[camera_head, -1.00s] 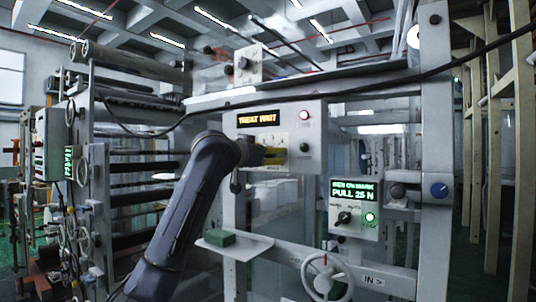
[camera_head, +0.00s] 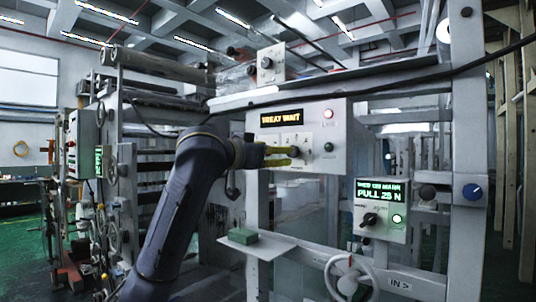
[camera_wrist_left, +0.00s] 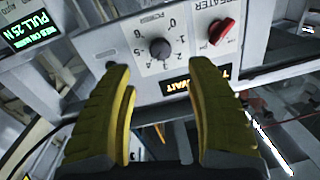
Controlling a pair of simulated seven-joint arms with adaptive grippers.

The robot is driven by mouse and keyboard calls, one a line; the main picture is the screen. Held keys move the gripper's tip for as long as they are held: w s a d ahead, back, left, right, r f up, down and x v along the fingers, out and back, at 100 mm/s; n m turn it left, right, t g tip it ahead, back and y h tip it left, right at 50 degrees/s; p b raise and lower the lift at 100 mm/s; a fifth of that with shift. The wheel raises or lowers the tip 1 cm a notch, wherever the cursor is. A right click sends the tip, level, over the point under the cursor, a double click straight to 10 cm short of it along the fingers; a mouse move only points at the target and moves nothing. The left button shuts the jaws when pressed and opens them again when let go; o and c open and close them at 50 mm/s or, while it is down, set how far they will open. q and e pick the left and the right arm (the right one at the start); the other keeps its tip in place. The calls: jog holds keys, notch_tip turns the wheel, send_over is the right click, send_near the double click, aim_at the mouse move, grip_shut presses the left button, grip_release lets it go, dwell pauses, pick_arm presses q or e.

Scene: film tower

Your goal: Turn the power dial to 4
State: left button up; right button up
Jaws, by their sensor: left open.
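The power dial is a small dark round knob (camera_wrist_left: 160,47) on a light panel with a printed number scale, seen upside down in the left wrist view. I cannot read its setting with certainty. In the head view the dial (camera_head: 294,151) sits below the orange "TREAT WAIT" display (camera_head: 281,117). My left gripper (camera_wrist_left: 163,72) has two yellow fingers spread apart and empty. The dial lies just beyond and between the fingertips, apart from them. In the head view the left gripper (camera_head: 277,155) reaches the panel from the left. My right gripper is not in view.
A red knob (camera_wrist_left: 221,32) sits beside the dial on the same panel. Below right is a box with a green "PULL 25 N" screen (camera_head: 382,190). A handwheel (camera_head: 350,278) is lower down.

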pick_arm(q)
jog(key=shift+v, duration=1.05)
